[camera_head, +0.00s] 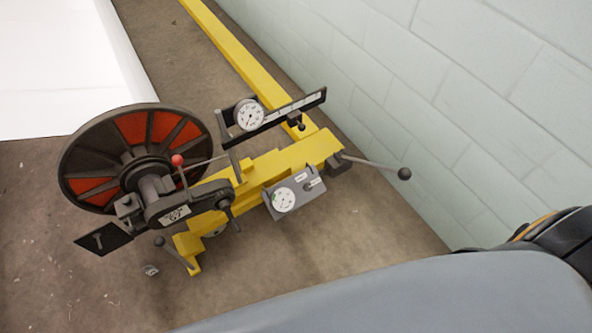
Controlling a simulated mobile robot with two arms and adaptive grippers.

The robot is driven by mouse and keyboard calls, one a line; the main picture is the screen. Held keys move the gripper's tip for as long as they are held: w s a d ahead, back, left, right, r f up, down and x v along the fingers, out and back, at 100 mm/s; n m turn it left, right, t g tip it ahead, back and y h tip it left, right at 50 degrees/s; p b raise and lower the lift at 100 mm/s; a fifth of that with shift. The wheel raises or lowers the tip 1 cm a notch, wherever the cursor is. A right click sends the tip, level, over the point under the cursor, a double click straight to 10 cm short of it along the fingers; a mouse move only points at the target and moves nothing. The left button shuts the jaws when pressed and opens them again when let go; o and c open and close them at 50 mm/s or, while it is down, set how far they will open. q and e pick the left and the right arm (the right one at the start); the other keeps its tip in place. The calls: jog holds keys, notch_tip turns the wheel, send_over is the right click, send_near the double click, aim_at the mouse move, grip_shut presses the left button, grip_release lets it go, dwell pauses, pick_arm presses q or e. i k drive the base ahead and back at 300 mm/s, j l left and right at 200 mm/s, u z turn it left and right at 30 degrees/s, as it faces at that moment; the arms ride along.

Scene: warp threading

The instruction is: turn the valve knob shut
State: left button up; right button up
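A yellow-framed machine (265,170) with a large dark wheel (95,150) with red panels stands in the middle left. A grey box (305,203) on its near side carries a round white dial (284,199) and a small dark knob (308,184) with tiny labels. I cannot tell for sure which part is the valve knob or how far it is turned. A dark hub with a handle (230,213) sits left of the box. No gripper fingers show. A grey link and a black and orange part of mine fill the lower right, apart from the machine.
A round gauge (249,115) sits beside a black scale bar (290,110). A red-tipped lever (177,160) and a ball-ended lever (404,174) stick out. A pale block wall (450,90) stands close behind on the right. Brown floor (60,270) is open at lower left.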

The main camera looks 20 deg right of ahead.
aim_at(307, 187)
jog(key=z, duration=0.4)
jog(key=k, duration=1.1)
